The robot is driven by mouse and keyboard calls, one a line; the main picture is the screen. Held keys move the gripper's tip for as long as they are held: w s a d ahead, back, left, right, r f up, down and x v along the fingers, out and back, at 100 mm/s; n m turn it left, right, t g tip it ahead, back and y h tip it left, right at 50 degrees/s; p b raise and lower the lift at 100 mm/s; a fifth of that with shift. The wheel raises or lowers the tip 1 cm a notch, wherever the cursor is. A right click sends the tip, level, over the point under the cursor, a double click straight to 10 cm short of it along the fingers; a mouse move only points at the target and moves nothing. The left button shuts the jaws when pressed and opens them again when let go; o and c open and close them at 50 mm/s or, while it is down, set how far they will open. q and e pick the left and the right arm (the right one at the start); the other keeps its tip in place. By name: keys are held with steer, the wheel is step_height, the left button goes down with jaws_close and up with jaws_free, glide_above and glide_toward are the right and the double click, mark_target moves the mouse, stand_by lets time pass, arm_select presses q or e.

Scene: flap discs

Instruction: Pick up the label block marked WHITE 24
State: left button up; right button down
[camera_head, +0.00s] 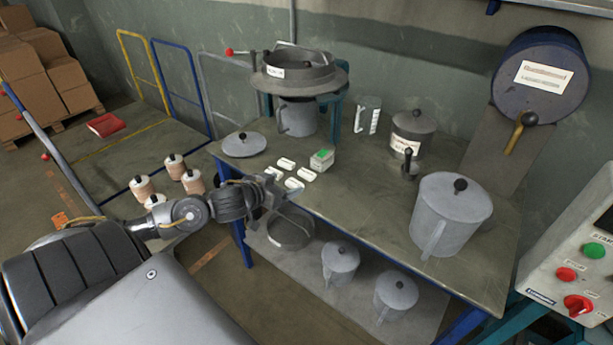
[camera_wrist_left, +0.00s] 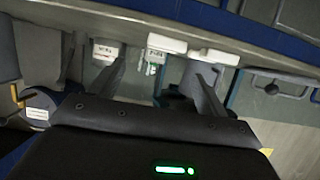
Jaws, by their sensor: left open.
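Several small white label blocks lie on the grey table's left part: one at the back (camera_head: 287,163), one at the right (camera_head: 307,174), one at the front (camera_head: 293,184) and one by the gripper (camera_head: 274,173). Their markings are too small to read in the head view, so I cannot tell which is WHITE 24. My left gripper (camera_head: 277,193) is open and empty at the table's left edge, close to the blocks. In the left wrist view, a block with dark blurred marking (camera_wrist_left: 166,44) sits beyond and between the open fingers, apart from them. My right gripper is not in view.
A green-and-white box (camera_head: 322,159) stands right of the blocks. A grey lid (camera_head: 243,145) lies behind them, near a sieve stand (camera_head: 299,75). A large grey pot (camera_head: 450,213) stands at the right. The table (camera_head: 355,205) is bare between blocks and pot.

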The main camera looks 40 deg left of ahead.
arm_select(q)
glide_toward(307, 172)
steer(key=shift+w+d+f, duration=0.15)
steer(key=shift+w+f, duration=0.35)
steer(key=shift+w, duration=0.15)
steer(key=shift+w+d+f, duration=0.15)
steer(key=shift+w+f, duration=0.3)
steer(key=shift+w, duration=0.15)
steer(key=shift+w+a, duration=0.1)
steer(key=shift+w, duration=0.25)
steer(key=x, duration=0.4)
steer(key=shift+w+a+p, duration=0.25)
steer(key=shift+w+p, duration=0.05)
steer(key=shift+p, duration=0.05)
steer(key=shift+r, duration=0.1)
steer(key=c, duration=1)
steer(key=shift+r, duration=0.1)
steer(key=shift+c, duration=0.2)
